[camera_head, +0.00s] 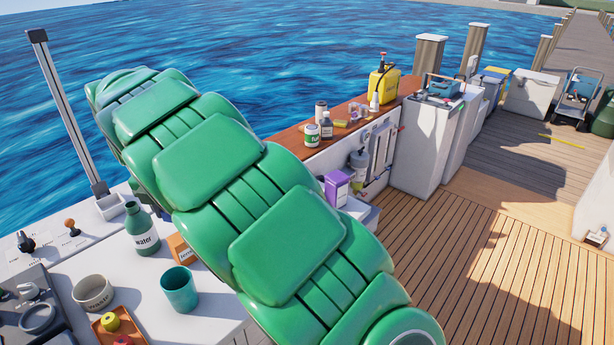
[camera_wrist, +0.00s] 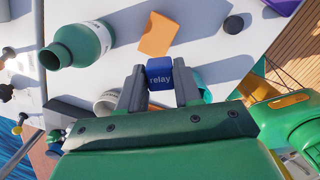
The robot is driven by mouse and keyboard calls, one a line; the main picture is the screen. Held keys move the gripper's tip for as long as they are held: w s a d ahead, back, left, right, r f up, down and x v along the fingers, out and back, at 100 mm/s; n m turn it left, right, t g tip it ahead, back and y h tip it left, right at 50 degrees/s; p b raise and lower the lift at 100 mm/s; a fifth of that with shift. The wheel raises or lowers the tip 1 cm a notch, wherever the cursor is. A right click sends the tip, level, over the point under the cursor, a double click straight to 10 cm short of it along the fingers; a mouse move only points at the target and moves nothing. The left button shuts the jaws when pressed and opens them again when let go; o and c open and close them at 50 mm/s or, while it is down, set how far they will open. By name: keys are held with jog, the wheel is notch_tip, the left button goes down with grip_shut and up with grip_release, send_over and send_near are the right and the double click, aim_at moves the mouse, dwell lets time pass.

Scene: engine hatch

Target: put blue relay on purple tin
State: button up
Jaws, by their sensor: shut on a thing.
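The blue relay (camera_wrist: 160,73), a small block lettered "relay", is between the two dark fingers of my gripper (camera_wrist: 161,80) in the wrist view. The gripper is shut on it, above the white worktop. In the head view my green arm hides both gripper and relay. The purple tin (camera_head: 337,191) stands right of my arm in the head view, by the white side wall below the wooden ledge. A purple thing (camera_wrist: 283,5), cut off at the top right of the wrist view, may be the tin.
On the white worktop stand a green water bottle (camera_head: 142,231), an orange box (camera_head: 181,249), a teal cup (camera_head: 180,291), a beige cup (camera_head: 94,292) and an orange tray (camera_head: 134,337). Jars and a yellow can (camera_head: 384,84) stand on the wooden ledge (camera_head: 290,141).

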jog(key=w+d+r+m, duration=0.2)
jog(key=w+d, duration=0.2)
jog(key=d, duration=0.7)
jog(key=w+d+r+m, duration=0.15)
jog(key=w+d, duration=0.35)
jog(key=d, duration=0.5)
jog(key=d+r+m+h, duration=0.1)
jog(key=d+r, duration=0.1)
jog(key=d, duration=0.9)
jog(key=d+r+m, duration=0.2)
jog(key=d+r, duration=0.1)
jog(key=d, duration=0.9)
send_near(337, 176)
jog(key=shift+s+d+f, duration=0.25)
jog(key=shift+d+f, duration=0.15)
jog(key=shift+f, duration=0.25)
jog(key=shift+w+f, duration=0.75)
jog(key=shift+f, duration=1.65)
jog(key=shift+f, duration=0.15)
jog(key=o, duration=1)
